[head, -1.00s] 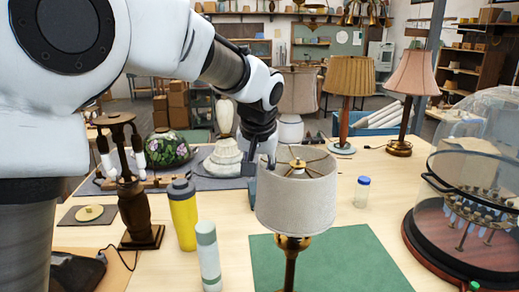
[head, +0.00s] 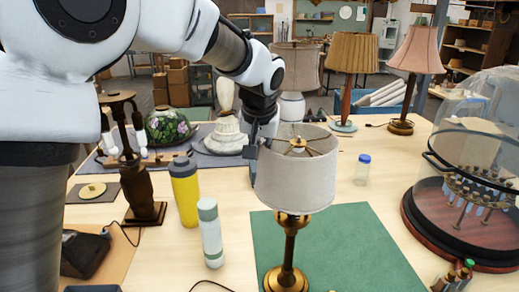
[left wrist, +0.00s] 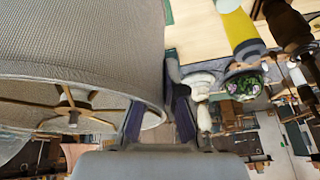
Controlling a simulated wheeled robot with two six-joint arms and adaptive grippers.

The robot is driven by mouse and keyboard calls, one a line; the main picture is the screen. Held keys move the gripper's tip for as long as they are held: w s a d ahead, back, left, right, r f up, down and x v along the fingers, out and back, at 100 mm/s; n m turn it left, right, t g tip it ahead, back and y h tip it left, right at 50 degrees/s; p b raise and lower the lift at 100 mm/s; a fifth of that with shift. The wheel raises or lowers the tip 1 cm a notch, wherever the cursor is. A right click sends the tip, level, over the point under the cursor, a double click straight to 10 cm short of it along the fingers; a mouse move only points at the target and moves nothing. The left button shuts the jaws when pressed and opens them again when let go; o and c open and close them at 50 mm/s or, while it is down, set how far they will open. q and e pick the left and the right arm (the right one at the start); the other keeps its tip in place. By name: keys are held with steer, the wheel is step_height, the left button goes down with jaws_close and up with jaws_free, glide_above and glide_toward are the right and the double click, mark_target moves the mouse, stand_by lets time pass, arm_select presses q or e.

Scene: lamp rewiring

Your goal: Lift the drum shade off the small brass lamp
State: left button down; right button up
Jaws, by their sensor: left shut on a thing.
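The small brass lamp (head: 290,245) stands upright on the green mat in the head view. Its pale grey drum shade (head: 297,182) sits at the top of the stem, open at the top with brass spokes inside. My left gripper (head: 257,147) is at the shade's upper left rim, shut on its wall. In the left wrist view, the shade (left wrist: 80,40) fills the upper left and its rim runs between the two fingers (left wrist: 158,110). The brass spokes (left wrist: 68,106) show there too. The exact finger contact is partly hidden. My right gripper is not in view.
A yellow bottle (head: 185,190) and a white-green bottle (head: 210,235) stand left of the lamp. A blue-capped jar (head: 362,170) is behind right. A glass dome (head: 465,170) stands at the right. Two shaded lamps (head: 353,65) (head: 415,60) stand behind. The green mat (head: 370,245) is clear right of the lamp.

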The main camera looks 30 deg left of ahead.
arm_select(q)
steer(key=shift+w+r, duration=0.1)
steer(key=shift+r, duration=0.05)
steer(key=shift+r+p, duration=1.05)
step_height(320, 180, up, 5)
steer(key=p, duration=0.3)
steer(key=shift+r, duration=0.1)
step_height(320, 180, up, 8)
